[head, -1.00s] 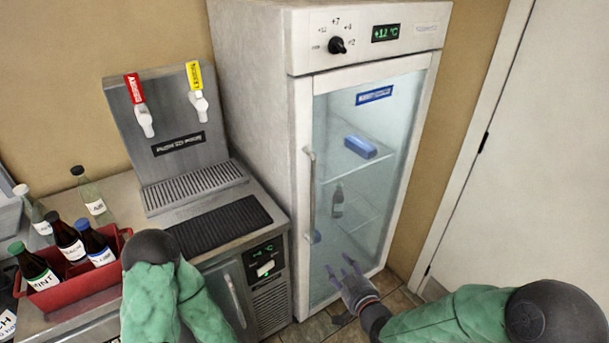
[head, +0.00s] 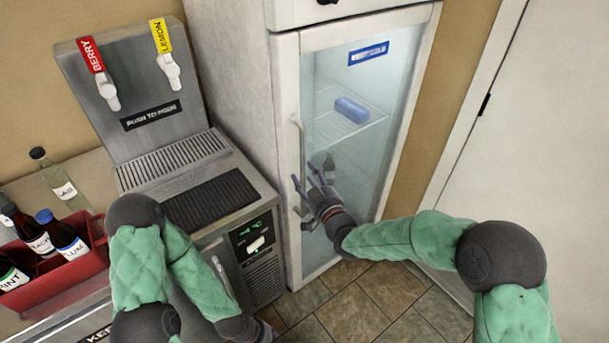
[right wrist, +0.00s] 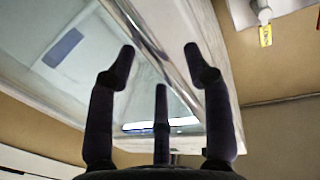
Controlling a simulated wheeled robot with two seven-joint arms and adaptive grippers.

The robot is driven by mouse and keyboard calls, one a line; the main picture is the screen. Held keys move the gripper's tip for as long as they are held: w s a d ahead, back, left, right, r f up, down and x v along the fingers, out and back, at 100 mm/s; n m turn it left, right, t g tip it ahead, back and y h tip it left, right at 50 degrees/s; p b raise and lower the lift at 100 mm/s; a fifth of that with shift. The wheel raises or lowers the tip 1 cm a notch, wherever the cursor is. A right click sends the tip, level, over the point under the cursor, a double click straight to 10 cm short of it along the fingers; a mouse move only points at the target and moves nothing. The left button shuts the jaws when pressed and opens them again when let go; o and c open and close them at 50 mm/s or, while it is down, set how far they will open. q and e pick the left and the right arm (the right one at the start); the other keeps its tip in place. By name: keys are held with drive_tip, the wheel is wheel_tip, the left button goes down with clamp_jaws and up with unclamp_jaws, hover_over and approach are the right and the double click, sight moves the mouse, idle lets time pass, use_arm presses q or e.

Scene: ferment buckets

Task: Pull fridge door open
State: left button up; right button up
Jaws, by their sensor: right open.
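The fridge door (head: 385,120) is a white frame with a glass pane, and it is closed. Its upright handle (head: 298,150) is on the left side of the door. My right gripper (head: 316,176) is open, with its fingers close to the handle's lower part. In the right wrist view, my spread fingers (right wrist: 160,60) show with the handle bar (right wrist: 150,42) running diagonally between them. I cannot tell whether any finger touches it.
A tap unit (head: 140,95) stands on the steel counter (head: 225,195) left of the fridge. A red crate (head: 85,270) with several bottles is at the left. A blue item (head: 351,109) lies on a fridge shelf. Tiled floor (head: 365,305) is clear before the fridge.

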drive_tip(key=shift+x, duration=1)
clamp_jaws()
drive_tip(key=shift+s+d, duration=0.1)
